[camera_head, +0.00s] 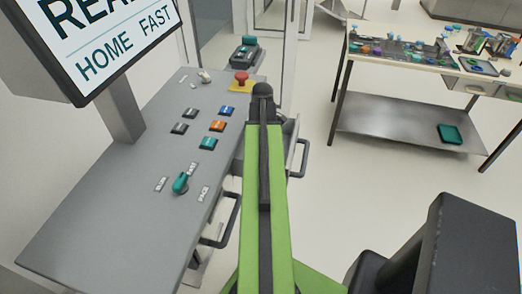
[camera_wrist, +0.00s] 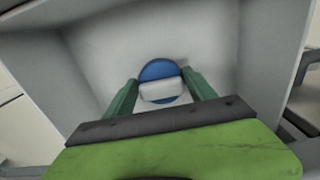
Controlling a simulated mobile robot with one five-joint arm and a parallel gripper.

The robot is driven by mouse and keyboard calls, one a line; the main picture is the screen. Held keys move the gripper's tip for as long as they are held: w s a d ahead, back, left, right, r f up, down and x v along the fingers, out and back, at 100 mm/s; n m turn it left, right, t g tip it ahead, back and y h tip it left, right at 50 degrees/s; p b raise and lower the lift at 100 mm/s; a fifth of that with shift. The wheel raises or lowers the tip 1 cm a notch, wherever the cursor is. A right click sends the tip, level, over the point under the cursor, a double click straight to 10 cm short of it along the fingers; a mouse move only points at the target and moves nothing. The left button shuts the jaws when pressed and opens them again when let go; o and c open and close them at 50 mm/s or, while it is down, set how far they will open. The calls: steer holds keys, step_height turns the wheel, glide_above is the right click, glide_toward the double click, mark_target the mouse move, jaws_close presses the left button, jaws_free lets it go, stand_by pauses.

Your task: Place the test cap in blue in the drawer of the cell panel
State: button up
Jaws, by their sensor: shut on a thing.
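The test cap (camera_wrist: 158,71) is blue and round with a pale grey block across it, in the middle of the wrist view. My gripper (camera_wrist: 160,82) has its green fingers on both sides of the cap and is shut on it. The open drawer (camera_wrist: 268,50) surrounds them, its grey walls left and right and its pale floor below the cap. I cannot tell whether the cap touches the floor. In the head view, my arm hides the gripper, the cap and most of the drawer (camera_head: 291,126) at the right side of the cell panel (camera_head: 110,205).
The panel carries several coloured buttons, a red emergency stop (camera_head: 241,78) and a teal knob (camera_head: 180,183). Another drawer handle (camera_head: 225,226) is nearer. A table (camera_head: 395,65) with many small parts stands at the back right. The floor between is clear.

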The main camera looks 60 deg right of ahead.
steer(key=o, duration=1.6)
step_height(320, 180, up, 12)
steer(key=p, duration=1.2)
steer(key=shift+r, duration=0.1)
